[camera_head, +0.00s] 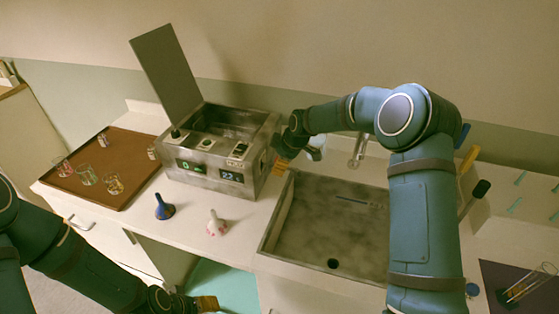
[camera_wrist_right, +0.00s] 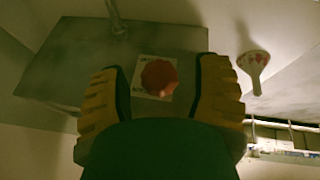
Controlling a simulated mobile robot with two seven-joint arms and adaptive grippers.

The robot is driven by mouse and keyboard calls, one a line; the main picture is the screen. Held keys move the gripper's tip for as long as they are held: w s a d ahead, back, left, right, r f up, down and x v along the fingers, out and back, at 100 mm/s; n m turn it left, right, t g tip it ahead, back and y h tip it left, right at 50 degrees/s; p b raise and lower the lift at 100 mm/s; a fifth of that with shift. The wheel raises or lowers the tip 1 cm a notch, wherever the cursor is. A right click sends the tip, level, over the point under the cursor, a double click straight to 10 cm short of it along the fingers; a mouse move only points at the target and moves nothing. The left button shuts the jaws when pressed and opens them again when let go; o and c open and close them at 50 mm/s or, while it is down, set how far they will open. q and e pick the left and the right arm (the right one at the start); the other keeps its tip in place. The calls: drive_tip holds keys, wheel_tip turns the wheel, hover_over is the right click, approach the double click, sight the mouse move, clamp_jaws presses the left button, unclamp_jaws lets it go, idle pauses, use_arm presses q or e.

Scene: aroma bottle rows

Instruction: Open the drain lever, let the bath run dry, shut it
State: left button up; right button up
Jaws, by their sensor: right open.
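The bath (camera_head: 217,150) is a grey metal box with its lid (camera_head: 166,72) raised; I cannot tell the water level inside. In the right wrist view, a red faceted knob, apparently the drain lever (camera_wrist_right: 158,78), sits on a white label on the bath's grey side (camera_wrist_right: 60,65). My right gripper (camera_head: 283,163) is open at the bath's right side, beside the sink. Its yellow fingers stand either side of the knob in the wrist view; contact is not visible. My left gripper (camera_head: 205,303) is low at the bottom edge, and its jaw state is unclear.
The sink (camera_head: 272,240) with a faucet (camera_head: 358,150) lies right of the bath. A brown tray (camera_head: 125,160) with several glasses is at left. A rack (camera_head: 525,287) stands at lower right.

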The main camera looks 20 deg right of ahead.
clamp_jaws()
drive_tip(key=shift+d, duration=0.1)
idle(0.3)
